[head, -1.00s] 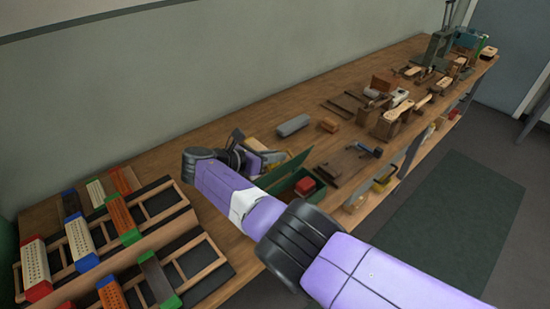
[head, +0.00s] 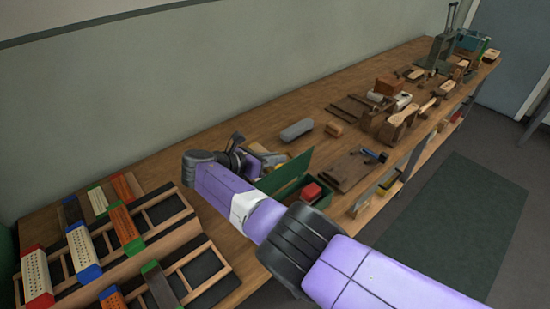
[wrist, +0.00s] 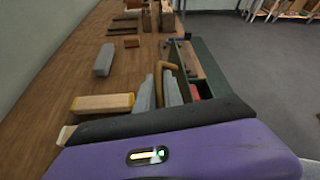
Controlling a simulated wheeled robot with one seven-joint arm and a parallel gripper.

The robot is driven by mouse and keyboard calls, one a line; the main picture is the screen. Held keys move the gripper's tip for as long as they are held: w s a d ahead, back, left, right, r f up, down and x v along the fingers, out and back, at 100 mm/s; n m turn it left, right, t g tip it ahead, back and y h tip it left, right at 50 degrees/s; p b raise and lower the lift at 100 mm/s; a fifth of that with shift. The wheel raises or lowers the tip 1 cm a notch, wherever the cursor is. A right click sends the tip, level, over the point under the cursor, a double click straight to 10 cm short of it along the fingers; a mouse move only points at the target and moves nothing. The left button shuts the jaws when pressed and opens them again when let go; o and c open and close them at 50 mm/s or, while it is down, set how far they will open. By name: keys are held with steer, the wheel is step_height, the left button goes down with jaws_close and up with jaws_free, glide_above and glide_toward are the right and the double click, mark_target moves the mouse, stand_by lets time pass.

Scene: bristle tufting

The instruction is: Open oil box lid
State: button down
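The oil box (head: 326,197) is a dark green box near the front edge of the workbench. Its green lid (head: 290,178) stands raised at a slant on the box's left side, and a red block (head: 311,193) shows inside. In the wrist view dark green box surfaces (wrist: 212,68) lie just beyond my gripper, with part of the red block (wrist: 195,92) visible. My gripper (head: 241,158) is over the bench, left of the lid. Grey finger-like parts (wrist: 166,92) show beyond my purple wrist, close to the box. Their gap and any contact with the lid are unclear.
A grey block (head: 297,130) and a small wooden block (head: 334,129) lie behind the box. A dark board (head: 350,168) with a blue-headed tool lies to its right. Wooden racks with coloured brush blocks (head: 83,247) fill the left end. A yellow-ended wooden block (wrist: 103,103) lies near my wrist.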

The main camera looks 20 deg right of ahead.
steer(key=c, duration=1.7)
jaws_free()
steer(key=shift+s+f, duration=0.1)
steer(key=shift+f, duration=0.15)
steer(key=shift+c, duration=0.2)
steer(key=shift+r, duration=0.1)
steer(key=v, duration=0.7)
steer(key=shift+a, duration=0.35)
steer(key=shift+r, duration=0.15)
